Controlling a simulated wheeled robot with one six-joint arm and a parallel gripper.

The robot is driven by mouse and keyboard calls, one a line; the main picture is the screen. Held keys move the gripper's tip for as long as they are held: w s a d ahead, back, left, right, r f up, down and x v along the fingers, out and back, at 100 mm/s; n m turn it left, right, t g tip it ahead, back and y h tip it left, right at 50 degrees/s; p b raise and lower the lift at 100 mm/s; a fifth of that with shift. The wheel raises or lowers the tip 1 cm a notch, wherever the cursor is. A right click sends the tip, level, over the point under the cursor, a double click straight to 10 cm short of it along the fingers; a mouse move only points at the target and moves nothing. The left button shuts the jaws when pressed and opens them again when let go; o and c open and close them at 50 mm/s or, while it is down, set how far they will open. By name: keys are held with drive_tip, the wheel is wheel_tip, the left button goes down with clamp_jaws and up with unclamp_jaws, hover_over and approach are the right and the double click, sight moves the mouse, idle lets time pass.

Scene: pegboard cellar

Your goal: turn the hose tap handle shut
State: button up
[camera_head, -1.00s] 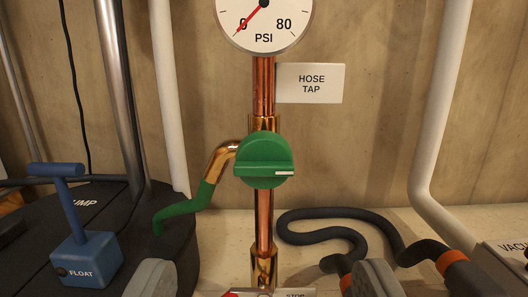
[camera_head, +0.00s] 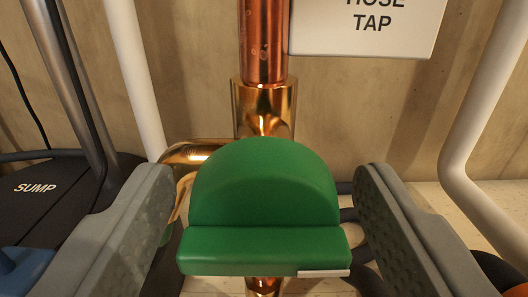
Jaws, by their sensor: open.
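The green hose tap handle (camera_head: 264,190) fills the middle of the view, in front of a vertical copper pipe (camera_head: 263,45). It is a round knob with a raised grip bar (camera_head: 262,250) lying level across it. A white mark (camera_head: 324,273) sits at the bar's right end. My gripper (camera_head: 268,225) is open, with one grey finger left of the handle and the other right of it. A gap shows between the right finger and the handle; the left finger also looks apart from it. The white HOSE TAP sign (camera_head: 365,25) is partly cut off above right.
A copper side spout (camera_head: 195,152) leaves the pipe to the left, partly behind the handle. The black SUMP lid (camera_head: 50,190) is at left, with a white pipe (camera_head: 135,80) beside it. Another white pipe (camera_head: 490,110) bends at right. A wooden wall stands behind.

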drive_tip(key=shift+w, duration=0.4)
drive_tip(key=c, duration=0.9)
drive_tip(key=shift+c, duration=0.2)
